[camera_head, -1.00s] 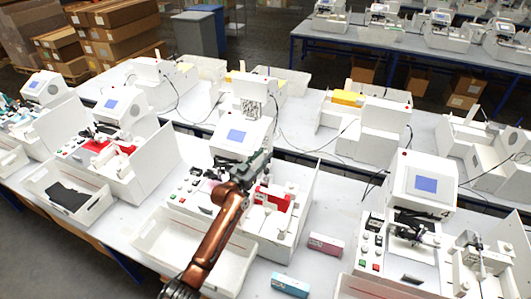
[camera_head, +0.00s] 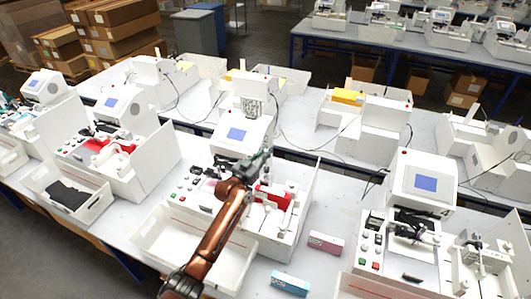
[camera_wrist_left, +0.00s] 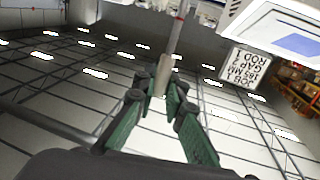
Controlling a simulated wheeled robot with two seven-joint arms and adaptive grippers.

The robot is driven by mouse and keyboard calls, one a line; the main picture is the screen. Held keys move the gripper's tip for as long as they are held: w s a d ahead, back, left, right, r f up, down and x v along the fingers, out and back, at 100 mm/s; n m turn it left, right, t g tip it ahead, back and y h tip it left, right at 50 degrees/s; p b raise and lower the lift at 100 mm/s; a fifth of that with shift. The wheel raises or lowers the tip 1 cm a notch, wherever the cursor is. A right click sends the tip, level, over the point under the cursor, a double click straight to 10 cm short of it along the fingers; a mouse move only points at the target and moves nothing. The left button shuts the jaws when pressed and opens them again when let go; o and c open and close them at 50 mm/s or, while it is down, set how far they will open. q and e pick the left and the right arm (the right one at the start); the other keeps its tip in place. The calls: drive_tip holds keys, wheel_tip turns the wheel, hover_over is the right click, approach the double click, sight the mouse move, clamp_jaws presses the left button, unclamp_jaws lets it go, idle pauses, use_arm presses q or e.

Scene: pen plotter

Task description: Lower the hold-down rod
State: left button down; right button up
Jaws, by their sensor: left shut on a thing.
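My left gripper (camera_head: 258,162) reaches over the middle pen plotter (camera_head: 228,148), in front of its screen. In the left wrist view its green fingers (camera_wrist_left: 162,92) are shut around the lower end of a thin grey rod (camera_wrist_left: 170,52), which appears to be the hold-down rod. In the head view my arm and fingers cover the rod. A red part (camera_head: 274,196) sits on the plotter, just right of my gripper. My right gripper is not in view.
A white tray (camera_head: 150,246) stands at the plotter's front left. A pink box (camera_head: 325,243) and a blue box (camera_head: 290,284) lie on the table to the right. Another plotter (camera_head: 420,182) stands further right. A printed label (camera_wrist_left: 248,66) hangs near the rod.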

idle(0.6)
use_arm(q)
drive_tip(key=s+a+f+m+t+h+b, duration=0.2)
drive_tip(key=s+b, duration=0.6)
drive_tip(key=b, duration=1.3)
drive_tip(key=f+t+h, duration=0.2)
drive_tip(key=t, duration=0.1)
drive_tip(key=shift+s+a, duration=0.35)
drive_tip(key=shift+a, duration=0.05)
drive_tip(key=shift+r, duration=0.1)
